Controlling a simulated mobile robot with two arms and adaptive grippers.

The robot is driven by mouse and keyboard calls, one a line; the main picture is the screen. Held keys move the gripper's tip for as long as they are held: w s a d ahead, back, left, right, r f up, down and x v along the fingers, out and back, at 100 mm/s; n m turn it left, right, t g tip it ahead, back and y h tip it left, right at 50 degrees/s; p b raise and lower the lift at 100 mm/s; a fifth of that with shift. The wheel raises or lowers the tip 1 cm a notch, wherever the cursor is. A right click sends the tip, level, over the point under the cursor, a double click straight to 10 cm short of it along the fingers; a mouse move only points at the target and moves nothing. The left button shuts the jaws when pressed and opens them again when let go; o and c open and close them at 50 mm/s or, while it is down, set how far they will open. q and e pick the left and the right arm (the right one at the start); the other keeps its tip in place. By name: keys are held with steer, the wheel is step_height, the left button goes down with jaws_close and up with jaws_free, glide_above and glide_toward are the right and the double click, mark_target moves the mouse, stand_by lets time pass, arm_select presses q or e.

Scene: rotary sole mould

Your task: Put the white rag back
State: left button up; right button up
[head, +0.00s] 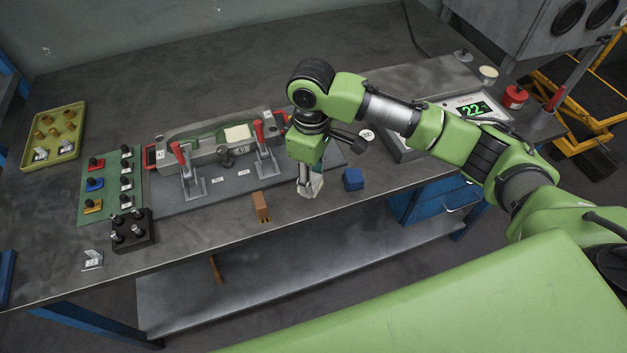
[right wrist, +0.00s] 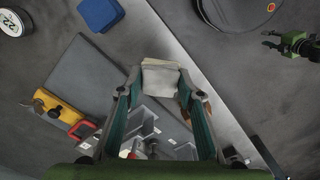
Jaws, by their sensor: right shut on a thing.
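The white rag (head: 314,186) is gripped between the fingertips of my right gripper (head: 308,188), close to the table's front edge. In the right wrist view the folded, pale rag (right wrist: 163,80) sits between the tips of the right gripper (right wrist: 160,85), with both fingers against it. I cannot tell whether the rag touches the table. My left gripper (right wrist: 281,42) shows small at the upper right of the right wrist view, away from the table, with its fingers apart and nothing between them. It is not in the head view.
A blue block (head: 353,180) stands right of the rag, a brown brush (head: 262,207) left of it. Behind is the mould fixture (head: 205,150) with red-handled clamps. A scale (head: 468,106) stands right, a yellow tray (head: 53,137) far left. Bare table (head: 225,228) lies along the front.

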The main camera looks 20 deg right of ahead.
mark_target(313, 184)
steer(key=shift+w+d+f, duration=0.25)
steer(key=shift+w+f, duration=0.4)
steer(key=shift+f, duration=0.15)
steer(key=f, duration=0.1)
steer(key=f+p, duration=0.1)
steer(key=f, duration=0.1)
steer(key=shift+w+d+f+p, duration=0.2)
steer(key=shift+w+f+p, duration=0.05)
steer(key=shift+p, duration=0.1)
steer(key=shift+f, duration=0.2)
steer(key=o, duration=1)
steer(key=shift+f, duration=0.1)
step_height(313, 184, up, 12)
steer(key=b, duration=0.2)
steer(key=shift+r+b, duration=0.2)
steer(key=shift+b, duration=0.15)
